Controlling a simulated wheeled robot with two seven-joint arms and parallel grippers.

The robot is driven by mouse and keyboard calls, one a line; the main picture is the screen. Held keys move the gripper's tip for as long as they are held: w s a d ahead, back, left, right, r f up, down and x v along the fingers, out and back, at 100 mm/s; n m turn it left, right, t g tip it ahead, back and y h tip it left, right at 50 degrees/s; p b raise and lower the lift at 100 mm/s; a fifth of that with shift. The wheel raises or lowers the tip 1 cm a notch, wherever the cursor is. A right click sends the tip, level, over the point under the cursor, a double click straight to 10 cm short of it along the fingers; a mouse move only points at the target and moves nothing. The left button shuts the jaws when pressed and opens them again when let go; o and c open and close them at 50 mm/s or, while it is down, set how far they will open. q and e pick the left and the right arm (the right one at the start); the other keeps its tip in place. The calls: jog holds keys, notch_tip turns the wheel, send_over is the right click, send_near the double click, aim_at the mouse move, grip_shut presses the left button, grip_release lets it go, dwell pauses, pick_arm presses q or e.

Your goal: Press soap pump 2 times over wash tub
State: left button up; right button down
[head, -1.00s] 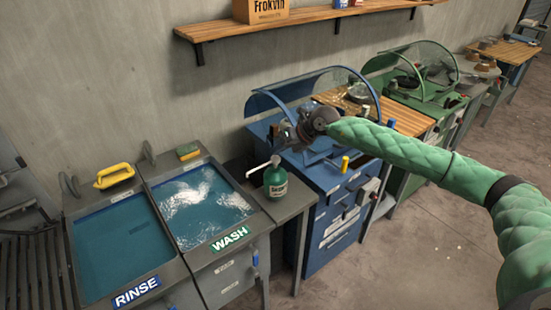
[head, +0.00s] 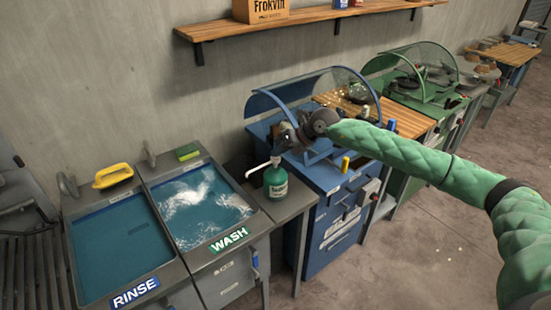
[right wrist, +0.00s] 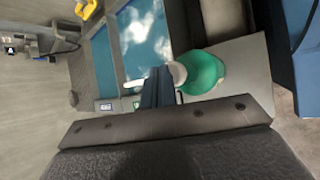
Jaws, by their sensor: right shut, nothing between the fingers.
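A green soap bottle (head: 276,182) with a white pump (head: 262,166) stands upright on the grey ledge right of the wash tub (head: 250,203). Its spout points left toward the tub. My right gripper (head: 281,141) is above and just behind the pump, shut and empty. In the right wrist view, the shut fingers (right wrist: 160,86) reach toward the green bottle (right wrist: 203,72) and overlap the edge of its white pump (right wrist: 177,73). I cannot tell whether they touch it. The wash tub holds foamy blue water. My left gripper is not in view.
The rinse tub (head: 117,297) lies left of the wash tub. A blue cabinet station (head: 338,225) stands right of the bottle. A wooden shelf (head: 310,18) is on the wall.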

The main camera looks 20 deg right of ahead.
jog(key=shift+f+b, duration=0.5)
jog(key=shift+f, duration=0.3)
dwell(0.9)
jog(key=shift+r, duration=0.1)
jog(key=shift+r+p, duration=0.3)
jog(key=shift+r, duration=0.95)
jog(key=shift+r+p, duration=0.55)
jog(key=shift+r, duration=1.95)
